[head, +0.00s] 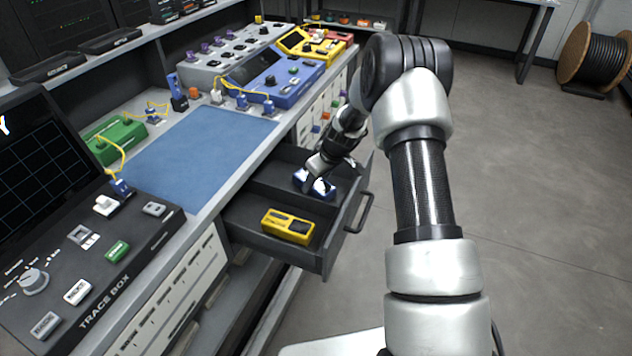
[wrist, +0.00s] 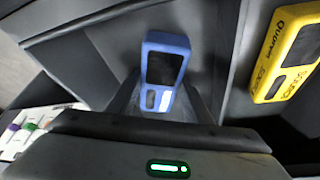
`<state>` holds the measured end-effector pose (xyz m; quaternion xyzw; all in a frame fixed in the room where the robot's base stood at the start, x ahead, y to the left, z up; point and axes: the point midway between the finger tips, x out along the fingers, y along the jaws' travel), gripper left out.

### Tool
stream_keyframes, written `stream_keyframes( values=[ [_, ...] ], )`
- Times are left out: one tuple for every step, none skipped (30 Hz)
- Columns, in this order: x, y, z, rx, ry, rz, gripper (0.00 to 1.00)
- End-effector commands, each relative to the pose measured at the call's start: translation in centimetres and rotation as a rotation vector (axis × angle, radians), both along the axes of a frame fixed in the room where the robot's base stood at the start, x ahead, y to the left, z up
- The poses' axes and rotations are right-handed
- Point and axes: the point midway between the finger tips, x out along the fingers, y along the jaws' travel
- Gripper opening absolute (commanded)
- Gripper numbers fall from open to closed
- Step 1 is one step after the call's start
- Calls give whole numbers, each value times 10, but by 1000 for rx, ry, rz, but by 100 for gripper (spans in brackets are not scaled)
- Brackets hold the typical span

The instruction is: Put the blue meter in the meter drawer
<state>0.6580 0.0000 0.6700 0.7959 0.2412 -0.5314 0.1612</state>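The blue meter (head: 314,185) is inside the open drawer (head: 283,258), in the far compartment behind a low divider. In the wrist view the blue meter (wrist: 164,72) shows its dark screen and lies straight ahead of my gripper (wrist: 163,105). In the head view my gripper (head: 319,170) reaches down into the drawer at the meter and partly covers it. My fingers appear to flank the meter, but whether they press on it is unclear. The lower side of the meter is hidden.
A yellow meter (head: 288,226) lies in the drawer's near compartment; it also shows in the wrist view (wrist: 290,52). The drawer handle (head: 360,213) sticks out to the right. Above is the bench with a blue mat (head: 205,150) and several instruments.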

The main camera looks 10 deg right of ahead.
Motion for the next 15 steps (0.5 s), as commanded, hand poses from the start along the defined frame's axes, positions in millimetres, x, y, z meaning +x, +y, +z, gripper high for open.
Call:
stream_keyframes(
  values=[
    [0, 0, 0, 0, 0, 0, 53],
    [0, 0, 0, 0, 0, 0, 58],
    [0, 0, 0, 0, 0, 0, 64],
    [0, 0, 0, 0, 0, 0, 64],
    [0, 0, 0, 0, 0, 0, 64],
    [0, 0, 0, 0, 0, 0, 64],
    [0, 0, 0, 0, 0, 0, 64],
    [0, 0, 0, 0, 0, 0, 64],
    [0, 0, 0, 0, 0, 0, 64],
    [0, 0, 0, 0, 0, 0, 64],
    [0, 0, 1, 0, 0, 0, 64],
    [0, 0, 2, 0, 0, 0, 64],
    [0, 0, 3, 0, 0, 0, 64],
    [0, 0, 6, 0, 0, 0, 64],
    [-1, -1, 9, -1, -1, 0, 64]
  ],
)
